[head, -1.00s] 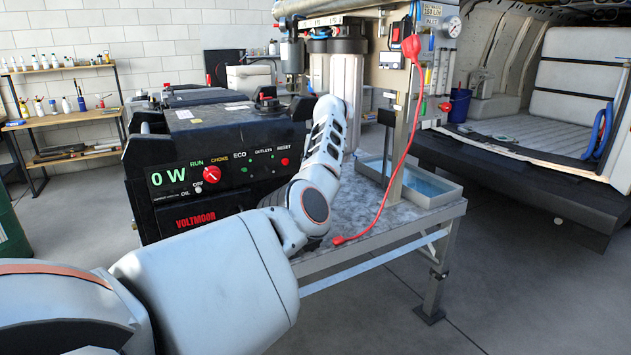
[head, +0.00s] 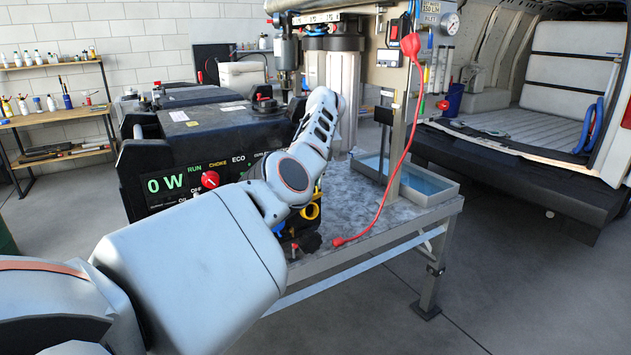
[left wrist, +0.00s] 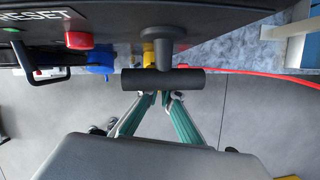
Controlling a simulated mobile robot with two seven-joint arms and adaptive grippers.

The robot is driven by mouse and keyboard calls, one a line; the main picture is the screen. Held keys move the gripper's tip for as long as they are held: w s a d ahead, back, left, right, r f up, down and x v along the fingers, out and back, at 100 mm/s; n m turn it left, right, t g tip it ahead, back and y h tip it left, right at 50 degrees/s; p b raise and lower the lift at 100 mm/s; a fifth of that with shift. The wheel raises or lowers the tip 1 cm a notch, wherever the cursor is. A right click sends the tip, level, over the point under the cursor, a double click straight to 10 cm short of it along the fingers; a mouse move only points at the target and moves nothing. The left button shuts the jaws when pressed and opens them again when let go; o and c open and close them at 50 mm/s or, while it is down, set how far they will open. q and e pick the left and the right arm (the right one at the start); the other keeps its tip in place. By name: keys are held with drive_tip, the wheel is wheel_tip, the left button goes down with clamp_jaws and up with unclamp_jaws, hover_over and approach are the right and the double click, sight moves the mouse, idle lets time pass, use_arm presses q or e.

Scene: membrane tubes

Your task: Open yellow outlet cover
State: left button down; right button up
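The yellow outlet cover (head: 311,211) shows as a small ring on the generator (head: 160,187), just past my left forearm. In the left wrist view a yellow part (left wrist: 148,52) is partly hidden behind a black T-shaped bar (left wrist: 162,79). A blue cover (left wrist: 101,60) is left of it. My left gripper (left wrist: 161,97) has its teal-padded fingers pointing at the bar, with a small gap between the tips and nothing seen between them. Whether the tips touch the bar is unclear. In the head view my arm hides this gripper. The right gripper is not in view.
A red reset button (left wrist: 79,40) and a black handle are left of the blue cover. A red cable (head: 394,190) hangs to the metal bench (head: 365,225) on the right. A water tray (head: 425,187) stands behind it.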

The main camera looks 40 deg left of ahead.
use_arm(q)
drive_tip(key=shift+s+a+f, duration=0.15)
drive_tip(key=shift+a, duration=0.2)
drive_tip(key=c, duration=2.2)
unclamp_jaws()
drive_tip(key=shift+a+f, duration=0.1)
drive_tip(key=shift+a, duration=0.05)
drive_tip(key=shift+d, duration=0.2)
drive_tip(key=shift+d+r, duration=0.15)
drive_tip(key=shift+r, duration=0.35)
drive_tip(key=v, duration=1.1)
